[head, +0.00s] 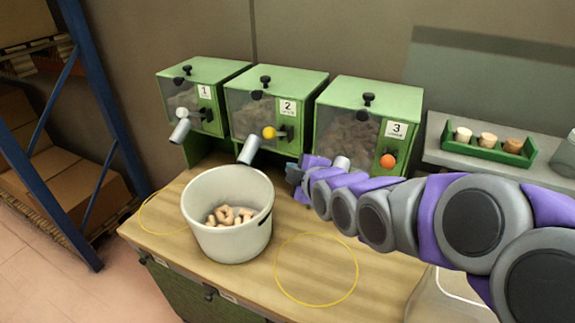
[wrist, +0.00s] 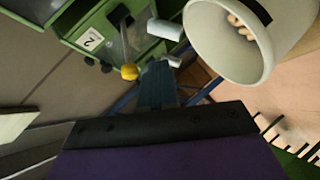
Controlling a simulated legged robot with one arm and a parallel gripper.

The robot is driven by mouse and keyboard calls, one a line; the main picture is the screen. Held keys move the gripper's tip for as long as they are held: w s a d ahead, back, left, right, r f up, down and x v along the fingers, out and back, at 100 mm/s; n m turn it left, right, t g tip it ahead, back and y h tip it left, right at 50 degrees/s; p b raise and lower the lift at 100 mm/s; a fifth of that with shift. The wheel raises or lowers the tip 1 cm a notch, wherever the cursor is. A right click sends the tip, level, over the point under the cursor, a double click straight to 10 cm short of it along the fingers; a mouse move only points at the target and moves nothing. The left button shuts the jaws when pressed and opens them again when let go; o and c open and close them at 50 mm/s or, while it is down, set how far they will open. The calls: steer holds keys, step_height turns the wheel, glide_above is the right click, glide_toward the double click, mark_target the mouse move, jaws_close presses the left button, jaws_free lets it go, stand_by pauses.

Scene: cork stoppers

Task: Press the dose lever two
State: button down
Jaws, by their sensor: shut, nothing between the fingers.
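Dispenser two (head: 283,83) is the middle green box, with a clear front and a label "2". Its dose lever has a yellow knob (head: 269,132), which also shows in the wrist view (wrist: 129,72). Its grey spout (head: 248,150) points down towards a white pot (head: 225,243) holding several tan cork pieces (head: 229,215). My gripper (head: 296,173) is shut and empty, to the right of and lower in the picture than the yellow knob. In the wrist view my gripper (wrist: 158,75) appears just right of the knob; I cannot tell whether they touch.
Dispenser one (head: 204,68) with a white knob stands left, dispenser three (head: 371,95) with an orange knob right. Yellow rings mark the wooden bench (head: 210,284); the right ring is empty. A green tray (head: 482,155) of stoppers sits on a shelf at right.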

steer(key=shift+a+r+p+v, duration=0.1)
steer(key=shift+p+v, duration=0.1)
steer(key=shift+v, duration=1.25)
steer(key=shift+a+r+p+v, duration=0.1)
steer(key=shift+r+p+v, duration=0.1)
steer(key=shift+v, duration=1.25)
steer(key=s+d+f+m+g+h, duration=0.25)
steer(key=s+d+f+m, duration=0.2)
steer(key=s, duration=0.25)
steer(key=s+d+f+m+g+h, duration=0.2)
steer(key=s+d+f+m+g, duration=0.15)
steer(key=s+f, duration=0.2)
steer(key=s+d+f+m+g+h, duration=0.1)
steer(key=s+m+g, duration=0.3)
steer(key=s, duration=0.6)
steer(key=s+d+m+g, duration=0.2)
steer(key=s+m+g, duration=0.2)
steer(key=s, duration=0.7)
steer(key=shift+f+m+h, duration=0.35)
steer(key=shift+f+m, duration=0.05)
steer(key=shift+m, duration=0.8)
steer(key=shift+s+d, duration=0.1)
steer(key=shift+d, duration=0.1)
